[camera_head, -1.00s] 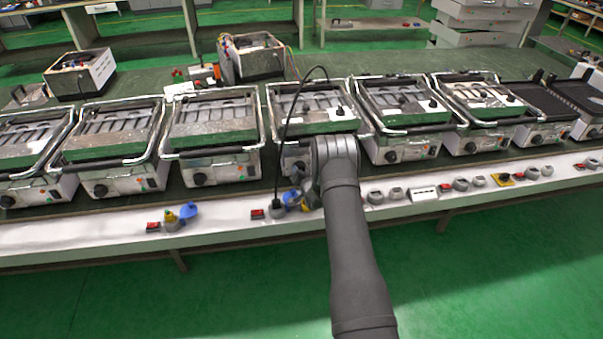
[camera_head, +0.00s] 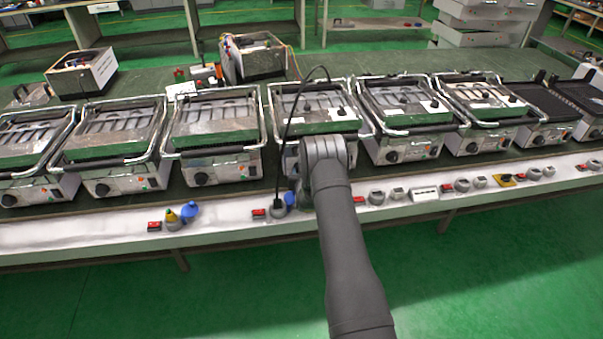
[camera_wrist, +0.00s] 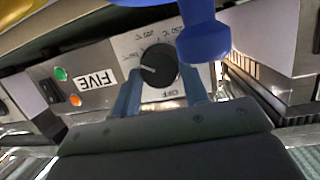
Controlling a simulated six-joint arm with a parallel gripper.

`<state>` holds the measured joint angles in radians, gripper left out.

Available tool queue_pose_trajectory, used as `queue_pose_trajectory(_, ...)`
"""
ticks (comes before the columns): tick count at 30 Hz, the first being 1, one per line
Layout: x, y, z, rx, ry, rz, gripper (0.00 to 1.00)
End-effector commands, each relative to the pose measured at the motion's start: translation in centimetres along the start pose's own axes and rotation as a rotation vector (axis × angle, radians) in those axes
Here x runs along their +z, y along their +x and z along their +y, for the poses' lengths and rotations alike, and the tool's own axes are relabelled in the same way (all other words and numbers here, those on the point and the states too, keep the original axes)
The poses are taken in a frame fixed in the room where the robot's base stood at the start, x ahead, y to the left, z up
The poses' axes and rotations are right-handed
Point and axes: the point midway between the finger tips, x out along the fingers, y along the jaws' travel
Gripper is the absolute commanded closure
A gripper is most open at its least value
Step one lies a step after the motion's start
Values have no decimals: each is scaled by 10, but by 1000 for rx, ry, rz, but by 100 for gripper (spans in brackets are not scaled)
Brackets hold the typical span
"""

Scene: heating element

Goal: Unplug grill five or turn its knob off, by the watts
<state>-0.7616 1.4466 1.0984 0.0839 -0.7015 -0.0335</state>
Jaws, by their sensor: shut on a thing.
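Grill five (camera_head: 312,100), with a green plate and a metal handle, stands behind my arm in the head view. The wrist view shows its label FIVE (camera_wrist: 95,80) and its round black knob (camera_wrist: 159,62). My gripper (camera_wrist: 161,78) is shut on the knob, one blue finger on each side. The knob's white mark points left in that view, away from the OFF print. A black cable (camera_head: 284,135) arches over the grill to a grey plug in a socket (camera_head: 278,210). In the head view, my arm hides the knob and fingers. No watt reading is legible.
Other grills stand close on both sides, such as one at left (camera_head: 213,130) and one at right (camera_head: 405,115). Sockets and red switches line the white front ledge (camera_head: 100,230). A blue socket cap (camera_wrist: 203,40) hangs close to the fingers in the wrist view.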

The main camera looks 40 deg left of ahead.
Motion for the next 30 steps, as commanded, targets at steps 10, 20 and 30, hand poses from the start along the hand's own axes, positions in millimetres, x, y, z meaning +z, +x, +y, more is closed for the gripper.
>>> queue_pose_trajectory(10, -1, 0, 1, 3, -5, 3, 82)
queue_pose_trajectory(20, -1, 0, 0, 2, -5, 2, 38)
queue_pose_trajectory(30, -1, -13, 0, 1, -5, 2, 38)
